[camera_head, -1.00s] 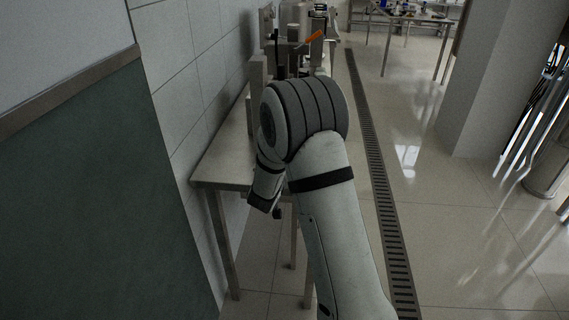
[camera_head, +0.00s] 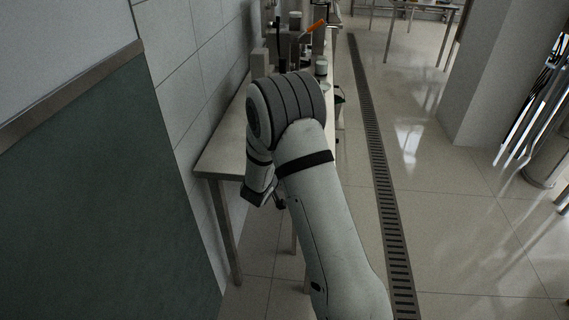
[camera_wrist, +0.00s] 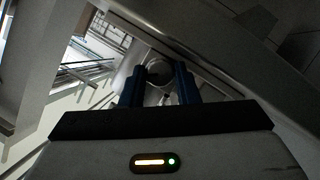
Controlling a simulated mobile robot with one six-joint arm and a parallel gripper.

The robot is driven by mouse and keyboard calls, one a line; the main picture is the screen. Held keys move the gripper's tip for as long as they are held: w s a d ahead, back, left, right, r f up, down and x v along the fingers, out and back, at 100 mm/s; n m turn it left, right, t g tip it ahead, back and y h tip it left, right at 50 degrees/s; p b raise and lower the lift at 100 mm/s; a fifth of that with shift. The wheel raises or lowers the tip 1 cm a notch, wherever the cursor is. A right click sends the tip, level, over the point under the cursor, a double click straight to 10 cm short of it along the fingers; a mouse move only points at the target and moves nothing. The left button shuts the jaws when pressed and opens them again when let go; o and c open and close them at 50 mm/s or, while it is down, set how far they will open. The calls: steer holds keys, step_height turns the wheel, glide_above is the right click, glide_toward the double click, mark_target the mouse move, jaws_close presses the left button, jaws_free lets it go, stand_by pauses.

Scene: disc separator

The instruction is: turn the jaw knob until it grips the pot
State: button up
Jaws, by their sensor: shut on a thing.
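In the wrist view my gripper (camera_wrist: 160,86) has its two blue fingers closed on a small round grey knob (camera_wrist: 159,72), seen end-on between the fingertips. I take it for the jaw knob; its markings are too dark to read. In the head view my arm's wrist hangs by the front of the bench, and the fingers and knob are hidden there. A small pale pot-like jar (camera_head: 321,68) stands on the bench beyond my arm. I cannot tell whether it is the pot, and the jaws cannot be made out.
The narrow bench (camera_head: 222,158) runs along the tiled wall on the left. Equipment with an orange-tipped lever (camera_head: 314,26) stands at its far end. A bucket (camera_head: 339,96) is at its right side.

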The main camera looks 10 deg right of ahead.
steer(key=o, duration=1)
steer(key=shift+c, duration=0.2)
steer(key=shift+s, duration=0.1)
